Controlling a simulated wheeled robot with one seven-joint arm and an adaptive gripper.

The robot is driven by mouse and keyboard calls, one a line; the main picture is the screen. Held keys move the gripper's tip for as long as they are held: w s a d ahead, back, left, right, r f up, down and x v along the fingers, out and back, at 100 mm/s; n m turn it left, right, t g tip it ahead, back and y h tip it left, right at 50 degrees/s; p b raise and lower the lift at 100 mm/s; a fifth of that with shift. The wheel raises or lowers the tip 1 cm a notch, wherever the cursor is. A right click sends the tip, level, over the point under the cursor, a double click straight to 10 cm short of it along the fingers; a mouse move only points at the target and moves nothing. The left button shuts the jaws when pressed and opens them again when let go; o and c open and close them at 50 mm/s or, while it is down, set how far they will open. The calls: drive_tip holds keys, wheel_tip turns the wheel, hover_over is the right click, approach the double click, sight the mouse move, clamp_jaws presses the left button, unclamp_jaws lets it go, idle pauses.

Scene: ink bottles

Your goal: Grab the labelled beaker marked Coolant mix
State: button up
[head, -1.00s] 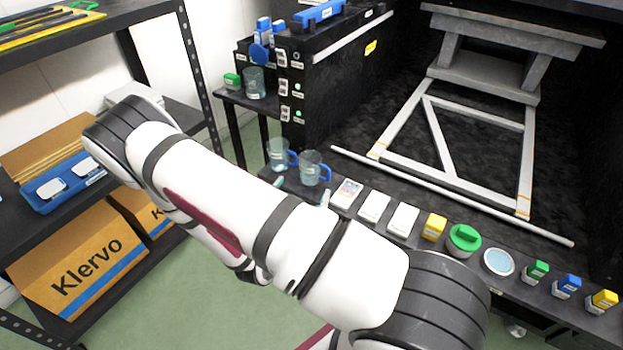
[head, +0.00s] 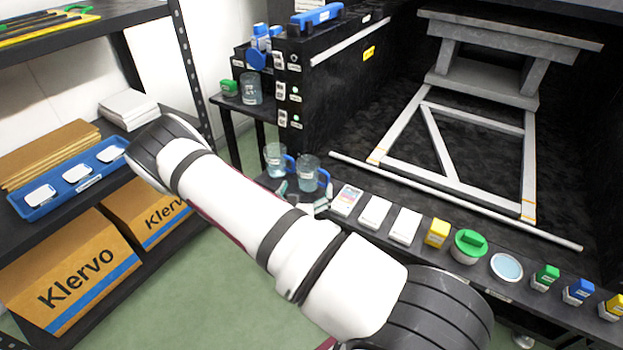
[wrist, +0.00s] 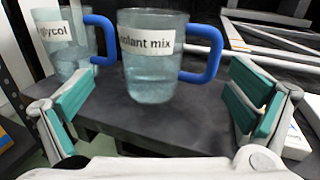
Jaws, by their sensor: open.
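The Coolant mix beaker (wrist: 152,75) is a clear cup with a blue handle on its right. Its label reads "oolant mix", with the first letter out of sight. My gripper (wrist: 160,105) is open, its teal-padded fingers apart at either side of the beaker's near side, and touching nothing that I can see. In the head view the beaker (head: 308,174) stands upright on the dark ledge, with my gripper (head: 303,199) just in front, partly hidden by my arm. A similar beaker marked "glycol" (wrist: 62,48) stands close on its left, also in the head view (head: 275,160).
Another beaker (head: 250,88) stands on the side stand behind. A shelf with a blue tray (head: 50,205) is at left.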

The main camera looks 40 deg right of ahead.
sight(310, 173)
drive_tip(key=b+x, duration=0.1)
drive_tip(key=x, duration=0.3)
drive_tip(key=shift+d+b, duration=0.35)
drive_tip(key=shift+d, duration=0.05)
drive_tip(key=c, duration=1.1)
drive_tip(key=shift+c, duration=0.2)
drive_tip(key=shift+r, duration=0.15)
drive_tip(key=shift+r+p, duration=1.05)
drive_tip(key=shift+r, duration=0.65)
drive_tip(key=shift+r+p+v, duration=0.25)
drive_tip(key=shift+p+v, duration=0.4)
drive_tip(key=shift+v, duration=2)
drive_tip(key=shift+r+p+v, duration=0.2)
drive_tip(key=shift+p+v, duration=0.4)
drive_tip(key=shift+v, duration=2.05)
drive_tip(key=shift+r+p+v, duration=0.25)
drive_tip(key=shift+p+v, duration=0.4)
drive_tip(key=shift+v, duration=2)
drive_tip(key=shift+s+d, duration=0.1)
drive_tip(key=shift+s, duration=0.1)
